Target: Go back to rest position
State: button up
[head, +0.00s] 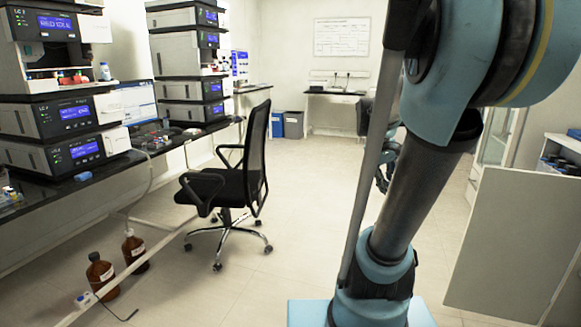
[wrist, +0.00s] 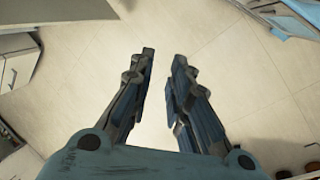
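My gripper (wrist: 164,58) shows in the wrist view with its two fingers apart and nothing between them. It hangs over bare tiled floor. In the head view my blue and dark arm fills the right side, rising from its light blue base. Part of my gripper (head: 382,178) shows dark behind the arm there, mostly hidden by it.
A black office chair (head: 240,165) stands on the floor at centre left. Stacked instruments (head: 68,118) stand on the black bench (head: 60,186) at left. Brown bottles (head: 101,275) stand below it. A grey panel (head: 510,245) is at right. The middle floor is clear.

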jog(key=s+a+f+m+t+y, duration=0.1)
jog(key=s+a+f+m+y, duration=0.1)
jog(key=s+a+f, duration=0.9)
jog(key=shift+s+a+f+m+t+y, duration=0.3)
jog(key=shift+s+a+m+t+y, duration=0.1)
jog(key=shift+y, duration=0.5)
jog(key=shift+d, duration=0.1)
